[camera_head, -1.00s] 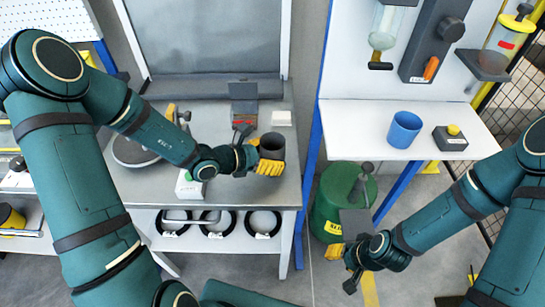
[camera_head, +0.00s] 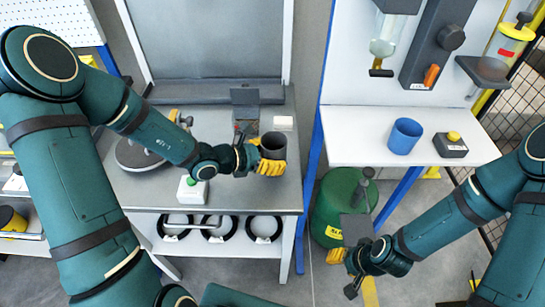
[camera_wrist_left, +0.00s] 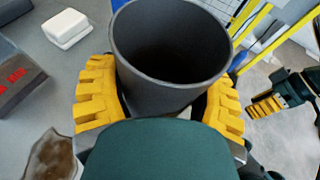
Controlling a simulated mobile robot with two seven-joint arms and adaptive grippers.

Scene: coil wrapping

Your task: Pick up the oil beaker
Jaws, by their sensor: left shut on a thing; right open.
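A dark grey open beaker (camera_head: 273,147) is upright between the yellow fingers of my left gripper (camera_head: 271,166), over the right part of the grey workbench. In the left wrist view the beaker (camera_wrist_left: 165,85) fills the space between the fingers, and its visible inside is dark. My left gripper is shut on it. Whether its base touches the bench is hidden. A blue beaker (camera_head: 405,136) stands upright on the white shelf at the right. No label shows which beaker is for oil. My right gripper (camera_head: 344,272) is open and empty, low in front of the green barrel.
The grey workbench (camera_head: 235,200) also bears a green-button box (camera_head: 192,191) and a small white block (camera_head: 283,123). A brown patch (camera_wrist_left: 45,157) shows in the wrist view. A yellow-button box (camera_head: 451,144) is beside the blue beaker. The green barrel (camera_head: 330,205) stands between bench and shelf.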

